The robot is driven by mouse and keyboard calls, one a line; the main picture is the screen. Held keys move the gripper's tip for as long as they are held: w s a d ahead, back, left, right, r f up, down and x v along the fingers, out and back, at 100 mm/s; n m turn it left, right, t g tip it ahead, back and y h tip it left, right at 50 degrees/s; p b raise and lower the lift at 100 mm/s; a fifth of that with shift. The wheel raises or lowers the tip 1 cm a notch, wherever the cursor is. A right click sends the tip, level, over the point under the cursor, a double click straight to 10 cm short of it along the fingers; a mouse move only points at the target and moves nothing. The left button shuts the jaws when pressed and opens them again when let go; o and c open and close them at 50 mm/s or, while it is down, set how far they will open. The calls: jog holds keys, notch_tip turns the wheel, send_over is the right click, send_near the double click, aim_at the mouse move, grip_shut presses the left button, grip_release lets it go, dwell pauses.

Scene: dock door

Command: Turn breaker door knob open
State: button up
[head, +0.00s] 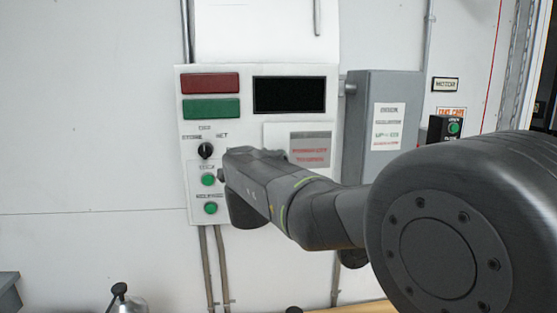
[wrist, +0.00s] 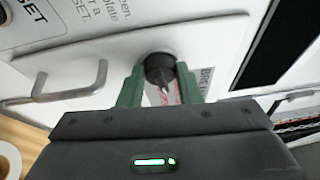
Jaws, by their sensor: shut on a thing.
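A round black knob (wrist: 160,68) with a pale pointer mark sits on a white panel door (wrist: 205,45) in the wrist view. My gripper (wrist: 160,80) has its two green fingers on either side of the knob and is shut on it. The pointer mark faces toward my gripper's body. In the head view, my arm reaches in front of the white control panel (head: 187,110) and hides this knob and my fingertips.
The control panel has a red block (head: 210,83), a green block (head: 211,109), a dark display (head: 290,95), a selector knob (head: 205,150) and green buttons (head: 208,180). A grey box (head: 360,110) stands right. A grey handle (wrist: 68,88) juts out left of my fingers.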

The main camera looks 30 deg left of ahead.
jog(key=shift+r+m+p, duration=0.15)
jog(key=shift+m+p, duration=0.15)
jog(key=shift+m, duration=0.3)
jog(key=o, duration=1)
jog(key=shift+c, duration=0.2)
jog(key=shift+s, duration=0.1)
jog(key=b+v, duration=0.3)
jog(key=v, duration=1)
jog(key=shift+s+d+r, duration=0.15)
jog(key=shift+s+r, duration=0.05)
jog(key=shift+s, duration=0.1)
